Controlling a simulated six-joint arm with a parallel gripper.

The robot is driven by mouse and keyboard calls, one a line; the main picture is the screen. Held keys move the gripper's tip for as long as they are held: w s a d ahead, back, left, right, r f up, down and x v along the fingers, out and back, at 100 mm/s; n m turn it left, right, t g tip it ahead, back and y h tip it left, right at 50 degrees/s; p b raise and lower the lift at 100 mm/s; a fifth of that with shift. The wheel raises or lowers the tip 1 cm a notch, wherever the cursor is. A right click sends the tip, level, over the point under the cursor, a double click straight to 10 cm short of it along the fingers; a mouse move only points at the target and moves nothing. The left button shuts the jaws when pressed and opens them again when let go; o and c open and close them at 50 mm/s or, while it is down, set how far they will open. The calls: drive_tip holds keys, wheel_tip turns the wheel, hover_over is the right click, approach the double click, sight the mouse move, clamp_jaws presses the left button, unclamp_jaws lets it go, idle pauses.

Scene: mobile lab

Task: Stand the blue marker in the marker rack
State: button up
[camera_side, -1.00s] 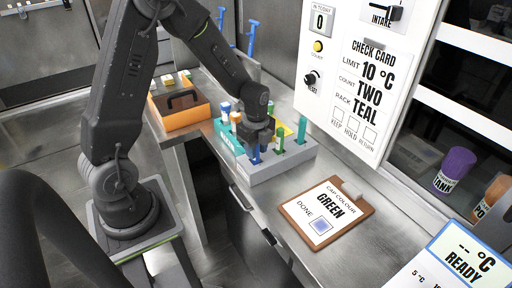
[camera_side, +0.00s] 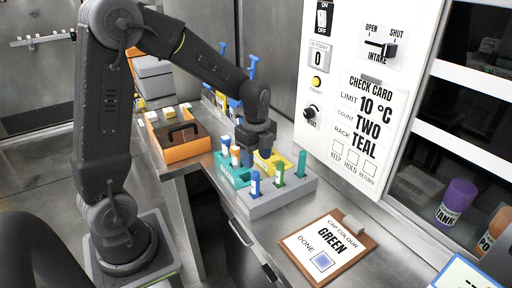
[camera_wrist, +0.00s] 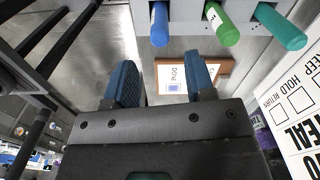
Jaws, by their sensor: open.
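The blue marker (camera_side: 255,184) stands upright in a slot at the left end of the grey marker rack (camera_side: 284,200). A green marker (camera_side: 279,174) and a teal marker (camera_side: 301,164) stand in the same rack. In the wrist view, the blue marker (camera_wrist: 159,24), green marker (camera_wrist: 221,25) and teal marker (camera_wrist: 279,27) show in a row at the top. My gripper (camera_side: 260,152) is raised above and behind the rack, apart from the blue marker. In the wrist view my gripper (camera_wrist: 161,72) has its blue fingers spread, with nothing between them.
A teal rack (camera_side: 231,176) with several markers stands left of the grey rack, with a yellow one (camera_side: 262,166) behind. An orange box (camera_side: 182,143) stands further left. A clipboard (camera_side: 328,250) lies at the right front. A panel (camera_side: 367,80) rises behind the counter.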

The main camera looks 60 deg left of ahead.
wheel_tip(320, 180, up, 3)
drive_tip(key=s+d+r+n+t, duration=0.2)
drive_tip(key=s+d+r+n, duration=0.2)
drive_tip(key=s+n, duration=0.4)
drive_tip(key=s+d+r+n+t, duration=0.3)
drive_tip(key=s+d+r+n, duration=0.2)
drive_tip(key=s+d+n, duration=0.1)
drive_tip(key=shift+s+r+n+t, duration=0.2)
drive_tip(key=shift+s+n+t, duration=0.1)
drive_tip(key=shift+s+n, duration=0.7)
drive_tip(key=shift+w, duration=0.15)
